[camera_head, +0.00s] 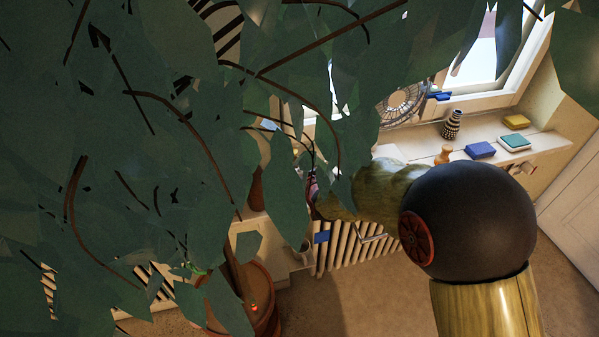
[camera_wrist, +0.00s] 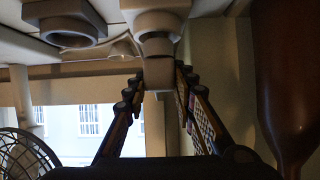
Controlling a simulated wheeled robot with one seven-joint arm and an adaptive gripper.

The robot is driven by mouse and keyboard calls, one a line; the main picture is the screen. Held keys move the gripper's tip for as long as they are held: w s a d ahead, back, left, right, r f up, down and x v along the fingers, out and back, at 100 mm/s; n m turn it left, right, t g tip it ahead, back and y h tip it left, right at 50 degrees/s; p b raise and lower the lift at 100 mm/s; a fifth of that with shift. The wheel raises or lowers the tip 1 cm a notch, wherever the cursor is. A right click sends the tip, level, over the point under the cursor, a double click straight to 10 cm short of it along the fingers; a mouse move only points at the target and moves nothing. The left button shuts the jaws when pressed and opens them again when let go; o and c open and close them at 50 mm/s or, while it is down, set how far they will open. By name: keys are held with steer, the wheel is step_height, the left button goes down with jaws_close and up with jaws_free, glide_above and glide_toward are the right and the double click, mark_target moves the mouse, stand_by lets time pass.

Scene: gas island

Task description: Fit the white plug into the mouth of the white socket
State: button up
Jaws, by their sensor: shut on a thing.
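In the wrist view, my gripper (camera_wrist: 158,78) reaches up from the bottom edge with its two fingers shut on a pale block, which looks like the white plug (camera_wrist: 158,72). The plug's upper end is right at a larger pale fitting (camera_wrist: 155,18); I cannot tell whether they touch or the plug is inside. Another pale fitting with a round dark mouth (camera_wrist: 68,38) is at the upper left. I cannot tell for sure which fitting is the white socket. In the head view, leaves and my own arm hide the gripper, plug and socket.
Large plant leaves (camera_head: 130,130) cover the left of the head view. A fan (camera_head: 402,103) stands by the window, and it also shows in the wrist view (camera_wrist: 22,155). A striped vase (camera_head: 452,124) and books (camera_head: 480,150) are on the counter. A brown object (camera_wrist: 285,80) fills the wrist view's right edge.

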steer(key=shift+f+b, duration=0.9)
steer(key=shift+f, duration=0.2)
steer(key=o, duration=1.2)
steer(key=shift+s+r, duration=0.1)
steer(key=v, duration=1.1)
steer(key=shift+s+d+r, duration=0.15)
steer(key=shift+s, duration=0.2)
